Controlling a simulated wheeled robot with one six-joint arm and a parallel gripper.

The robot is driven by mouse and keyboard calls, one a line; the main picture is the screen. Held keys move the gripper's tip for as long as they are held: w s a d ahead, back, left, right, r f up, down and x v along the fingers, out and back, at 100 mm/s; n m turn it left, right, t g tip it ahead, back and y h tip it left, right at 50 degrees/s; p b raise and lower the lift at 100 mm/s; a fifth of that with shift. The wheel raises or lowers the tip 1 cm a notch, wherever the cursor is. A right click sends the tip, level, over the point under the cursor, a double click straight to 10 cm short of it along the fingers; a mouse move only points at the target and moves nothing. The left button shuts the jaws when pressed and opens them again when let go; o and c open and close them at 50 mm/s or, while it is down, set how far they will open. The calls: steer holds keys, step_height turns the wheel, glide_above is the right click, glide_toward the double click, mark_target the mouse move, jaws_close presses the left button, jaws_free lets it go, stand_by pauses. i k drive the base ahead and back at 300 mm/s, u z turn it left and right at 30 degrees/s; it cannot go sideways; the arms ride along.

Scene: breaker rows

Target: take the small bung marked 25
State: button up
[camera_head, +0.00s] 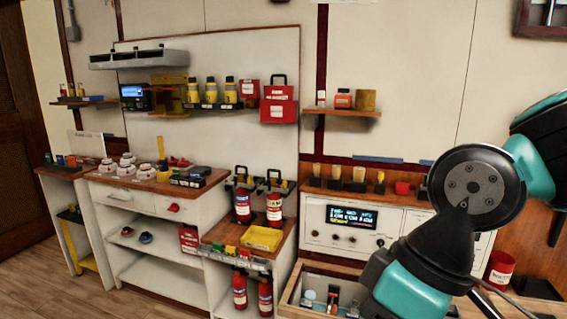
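I cannot pick out the bung marked 25; any number on the small pieces is too small to read. Small stopper-like pieces stand in several places. A row of tan and brown pieces (336,178) is on the ledge above the grey panel, with a red piece (402,188) near its right end. Several white round pieces (127,160) stand on the left counter. My arm's teal and dark links fill the right side and hide part of the panel and ledge. My gripper's fingers do not show.
A control panel (313,231) with a lit display stands centre right, above an open wooden drawer or tray (288,300) with small items. A yellow tray (262,238) lies on a low counter. Wood floor (70,290) is clear at lower left.

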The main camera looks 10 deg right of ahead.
mark_target(317, 165)
steer(key=u, duration=0.1)
steer(key=i, duration=0.85)
steer(key=z, duration=0.15)
